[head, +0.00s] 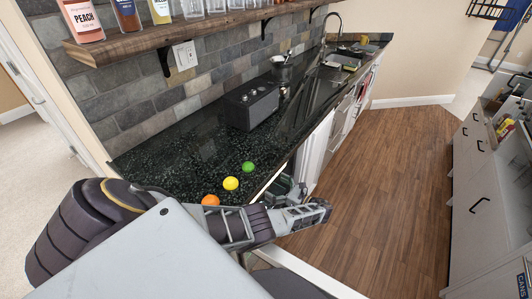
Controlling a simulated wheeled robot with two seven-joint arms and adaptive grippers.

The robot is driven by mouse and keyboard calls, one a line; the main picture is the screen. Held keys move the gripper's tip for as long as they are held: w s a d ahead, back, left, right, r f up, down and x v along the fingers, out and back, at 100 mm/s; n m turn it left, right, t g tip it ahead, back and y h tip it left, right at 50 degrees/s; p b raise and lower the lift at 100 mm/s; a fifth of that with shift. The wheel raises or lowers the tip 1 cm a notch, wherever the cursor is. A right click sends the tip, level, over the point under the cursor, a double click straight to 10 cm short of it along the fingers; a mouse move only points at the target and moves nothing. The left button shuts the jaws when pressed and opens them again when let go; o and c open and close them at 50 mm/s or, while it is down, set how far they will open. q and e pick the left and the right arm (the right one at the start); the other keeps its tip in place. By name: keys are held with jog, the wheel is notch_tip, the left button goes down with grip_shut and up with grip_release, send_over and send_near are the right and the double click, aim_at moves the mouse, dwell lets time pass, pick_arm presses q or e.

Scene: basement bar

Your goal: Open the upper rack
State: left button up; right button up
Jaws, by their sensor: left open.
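My left gripper (318,212) is in front of the near end of the counter, at the lower middle, with its arm coming in from the left. It is open, and I see nothing between its fingers. Behind it, below the counter edge, is a narrow opening with grey parts (293,190) in it. I cannot tell whether these belong to the upper rack, as the gripper and arm hide most of this spot. My right gripper is not in view.
A green ball (248,168), a yellow ball (231,183) and an orange ball (211,200) lie on the dark counter (190,150), near a black box (250,106). A white panel (317,150) stands out beyond the opening. The wooden floor (380,190) is clear.

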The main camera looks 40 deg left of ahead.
pick_arm(q)
jog(key=shift+s+a+p, duration=0.15)
jog(key=shift+a, duration=1.05)
jog(key=shift+s+a+p, duration=0.1)
jog(key=shift+a+p, duration=0.05)
jog(key=shift+a, duration=1)
jog(key=c, duration=1.2)
jog(key=shift+a, duration=0.1)
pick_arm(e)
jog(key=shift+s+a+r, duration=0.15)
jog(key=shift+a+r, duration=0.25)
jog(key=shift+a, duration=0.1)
